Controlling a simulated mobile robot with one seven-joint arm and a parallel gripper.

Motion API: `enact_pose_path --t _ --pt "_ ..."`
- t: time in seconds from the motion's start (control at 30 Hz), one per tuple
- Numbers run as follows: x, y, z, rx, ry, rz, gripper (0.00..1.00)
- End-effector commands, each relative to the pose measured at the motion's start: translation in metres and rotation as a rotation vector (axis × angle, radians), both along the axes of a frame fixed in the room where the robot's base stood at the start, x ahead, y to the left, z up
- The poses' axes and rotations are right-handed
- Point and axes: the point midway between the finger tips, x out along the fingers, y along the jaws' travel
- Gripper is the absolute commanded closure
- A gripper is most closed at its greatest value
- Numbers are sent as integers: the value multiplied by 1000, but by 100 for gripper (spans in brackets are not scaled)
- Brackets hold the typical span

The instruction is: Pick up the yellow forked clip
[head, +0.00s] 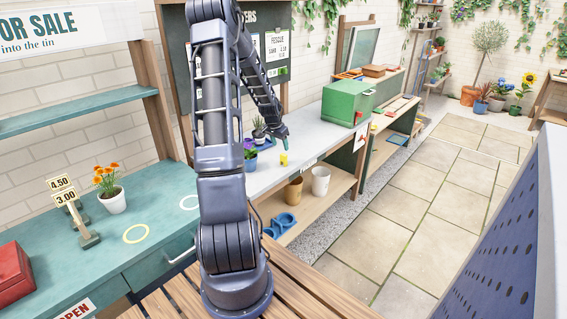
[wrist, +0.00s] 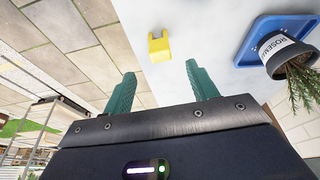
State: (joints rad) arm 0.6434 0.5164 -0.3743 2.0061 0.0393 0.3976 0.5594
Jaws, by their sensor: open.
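The yellow forked clip (wrist: 159,46) stands on the pale grey bench top in the wrist view, its two prongs facing the top of the picture. In the head view it is a small yellow shape (head: 284,159) near the front edge of the bench. My gripper (wrist: 162,88) has its two green fingers apart with nothing between them. The clip is beyond the fingertips, roughly in line with the gap. In the head view my gripper (head: 284,137) is just above and close to the clip.
A pot labelled ROSEMARY (wrist: 284,54) sits on a blue tray (wrist: 257,33) right of the clip. A green box (head: 346,103) stands farther along the bench (head: 300,136). A purple-flowered pot (head: 250,160) is left of the clip. Buckets (head: 320,181) stand on the lower shelf.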

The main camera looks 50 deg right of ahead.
Motion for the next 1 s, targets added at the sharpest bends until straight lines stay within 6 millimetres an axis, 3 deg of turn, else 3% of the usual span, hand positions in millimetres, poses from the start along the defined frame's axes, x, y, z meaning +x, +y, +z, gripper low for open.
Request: enact_pose_path --t 0.4,0.67,1.0 --pt "0 -15 -47 1 1 -1 42" --pt "1 -20 -61 1 1 1 42" --pt "1 -33 -99 1 1 0 42"
